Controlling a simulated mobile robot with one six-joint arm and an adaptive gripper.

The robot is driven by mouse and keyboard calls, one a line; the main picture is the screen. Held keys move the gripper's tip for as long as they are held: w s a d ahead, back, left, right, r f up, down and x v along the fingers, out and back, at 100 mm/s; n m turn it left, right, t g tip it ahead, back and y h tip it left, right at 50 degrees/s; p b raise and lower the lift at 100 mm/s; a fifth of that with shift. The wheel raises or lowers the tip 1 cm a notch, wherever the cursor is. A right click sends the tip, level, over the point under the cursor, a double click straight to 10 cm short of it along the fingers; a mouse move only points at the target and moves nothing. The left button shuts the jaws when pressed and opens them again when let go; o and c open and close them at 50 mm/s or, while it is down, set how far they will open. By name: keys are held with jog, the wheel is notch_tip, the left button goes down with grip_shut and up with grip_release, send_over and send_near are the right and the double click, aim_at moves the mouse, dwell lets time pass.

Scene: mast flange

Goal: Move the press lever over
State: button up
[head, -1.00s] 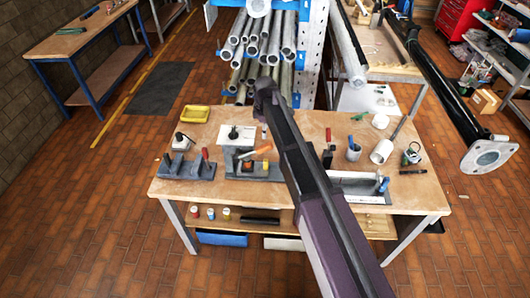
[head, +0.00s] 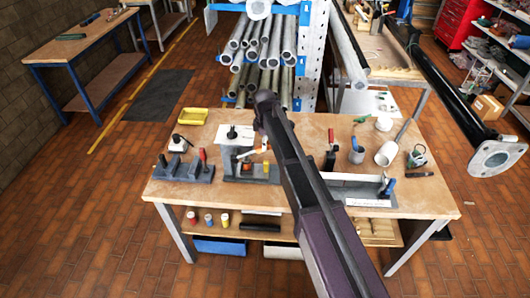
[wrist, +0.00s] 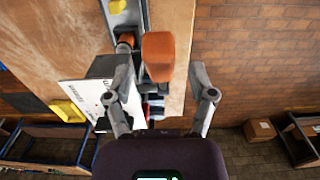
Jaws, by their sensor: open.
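The press (head: 238,171) stands on the workbench (head: 300,130), with a dark base and a pale upright plate. In the wrist view the lever's orange grip (wrist: 158,56) lies between the spread fingers of my gripper (wrist: 161,72). The fingers are open, with a visible gap on each side of the grip. I cannot tell how deep the grip sits between them. In the head view my arm hides most of the gripper.
A toggle-clamp fixture (head: 185,170) stands left of the press, and a yellow tray (head: 193,116) behind it. Right of my arm are a long fixture (head: 352,186), a grey cup (head: 356,155) and a white cylinder (head: 386,153). A pipe rack (head: 262,50) stands behind the bench.

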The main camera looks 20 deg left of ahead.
jog(key=shift+f+b, duration=1.25)
jog(key=shift+f, duration=0.3)
jog(key=shift+c, duration=0.2)
grip_shut()
